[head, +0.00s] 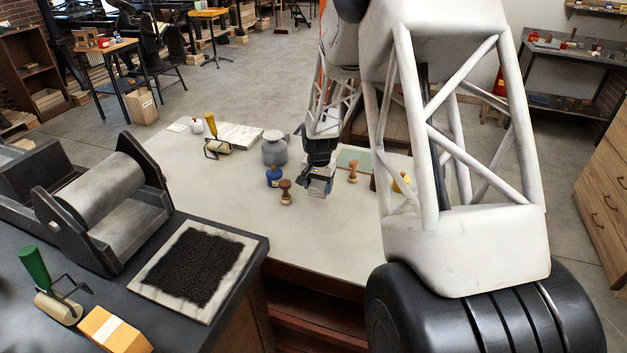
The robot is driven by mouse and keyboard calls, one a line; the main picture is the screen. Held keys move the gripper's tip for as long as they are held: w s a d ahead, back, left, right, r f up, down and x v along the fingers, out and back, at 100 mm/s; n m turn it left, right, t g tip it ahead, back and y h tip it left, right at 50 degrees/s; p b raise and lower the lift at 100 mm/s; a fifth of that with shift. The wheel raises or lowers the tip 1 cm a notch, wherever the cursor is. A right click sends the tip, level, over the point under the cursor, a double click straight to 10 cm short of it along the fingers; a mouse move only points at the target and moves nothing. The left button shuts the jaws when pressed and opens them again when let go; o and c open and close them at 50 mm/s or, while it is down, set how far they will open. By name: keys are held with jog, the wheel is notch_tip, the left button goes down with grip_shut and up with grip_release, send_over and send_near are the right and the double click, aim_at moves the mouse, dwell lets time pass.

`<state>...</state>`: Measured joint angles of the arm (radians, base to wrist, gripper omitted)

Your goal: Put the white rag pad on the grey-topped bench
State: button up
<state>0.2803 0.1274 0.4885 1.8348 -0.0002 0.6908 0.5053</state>
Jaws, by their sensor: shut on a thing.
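My gripper (319,179) points down over the pale-topped bench (225,185) in the middle. Its jaws are shut on a small pale thing that looks like the white rag pad (318,188); the arm and jaws hide much of it. I cannot tell whether it touches the bench top. The dark grey-topped bench (97,283) stands at the lower left, apart from my gripper.
A blue pot (274,177), a wooden-handled tool (286,192) and a grey jar (275,148) stand left of my gripper. Another wooden-handled tool (353,172) stands right. The dark bench carries a roller press (105,205), an inked slab (195,268), a green-handled roller (50,285) and an orange box (113,331).

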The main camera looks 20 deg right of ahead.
jog(key=w, duration=0.2)
jog(key=w+d, duration=0.1)
jog(key=w, duration=0.2)
jog(key=w+d, duration=0.1)
jog(key=w, duration=0.2)
jog(key=shift+d+f, duration=0.15)
jog(key=shift+f, duration=0.25)
jog(key=shift+f, duration=1.75)
jog(key=shift+f, duration=0.1)
jog(key=o, duration=0.9)
jog(key=shift+o, duration=0.2)
notch_tip(320, 180, up, 12)
